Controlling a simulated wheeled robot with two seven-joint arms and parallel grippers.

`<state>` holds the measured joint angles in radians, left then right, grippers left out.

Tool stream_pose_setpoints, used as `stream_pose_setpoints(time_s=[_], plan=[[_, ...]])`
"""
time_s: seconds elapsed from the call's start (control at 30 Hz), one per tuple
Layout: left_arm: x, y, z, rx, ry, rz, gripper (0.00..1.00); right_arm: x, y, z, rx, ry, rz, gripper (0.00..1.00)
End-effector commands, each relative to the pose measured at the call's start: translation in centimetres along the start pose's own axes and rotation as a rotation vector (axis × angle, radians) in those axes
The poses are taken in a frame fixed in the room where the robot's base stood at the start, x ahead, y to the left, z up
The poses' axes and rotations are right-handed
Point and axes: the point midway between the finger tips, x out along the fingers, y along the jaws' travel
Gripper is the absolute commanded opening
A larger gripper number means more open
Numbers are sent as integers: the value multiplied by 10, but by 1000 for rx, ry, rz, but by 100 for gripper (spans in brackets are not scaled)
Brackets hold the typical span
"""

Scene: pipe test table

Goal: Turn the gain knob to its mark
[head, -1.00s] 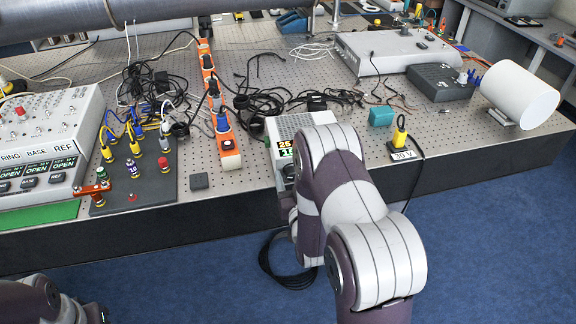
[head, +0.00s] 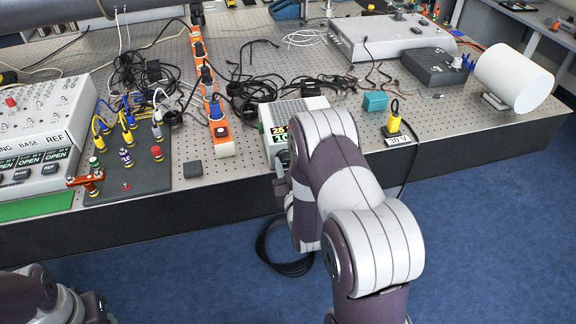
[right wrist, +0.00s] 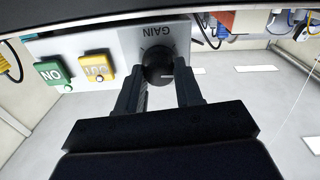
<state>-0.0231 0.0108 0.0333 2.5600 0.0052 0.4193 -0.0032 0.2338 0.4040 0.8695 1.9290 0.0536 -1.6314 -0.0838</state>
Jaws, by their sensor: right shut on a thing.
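The gain knob (right wrist: 157,66) is black and round, on a light panel under the upside-down word GAIN in the right wrist view. My right gripper (right wrist: 160,82) has its two dark fingers on either side of the knob, shut on it. A pale line shows beside the knob at the right finger; I cannot tell whether it is the mark. In the head view the pale box (head: 310,104) with a lit number display stands at the table's front edge. My right arm hides much of its front and the knob. My left gripper is out of view; only part of that arm shows at bottom left.
A green button (right wrist: 50,72) and a yellow button (right wrist: 96,71) sit beside the knob on the panel. An orange power strip (head: 218,130), tangled black cables (head: 255,88) and a teal block (head: 375,101) lie around the box. Open floor lies in front.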

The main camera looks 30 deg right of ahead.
Motion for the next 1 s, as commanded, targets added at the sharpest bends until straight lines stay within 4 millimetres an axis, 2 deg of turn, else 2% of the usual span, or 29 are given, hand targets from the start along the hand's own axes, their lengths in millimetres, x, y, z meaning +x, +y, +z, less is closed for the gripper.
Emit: stream_pose_setpoints(time_s=[0.6, 1.0], plan=[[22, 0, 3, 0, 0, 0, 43, 1, -1, 1, -555, 2, 1, 5], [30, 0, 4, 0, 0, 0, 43, 1, -2, 1, -818, 2, 2, 5]])
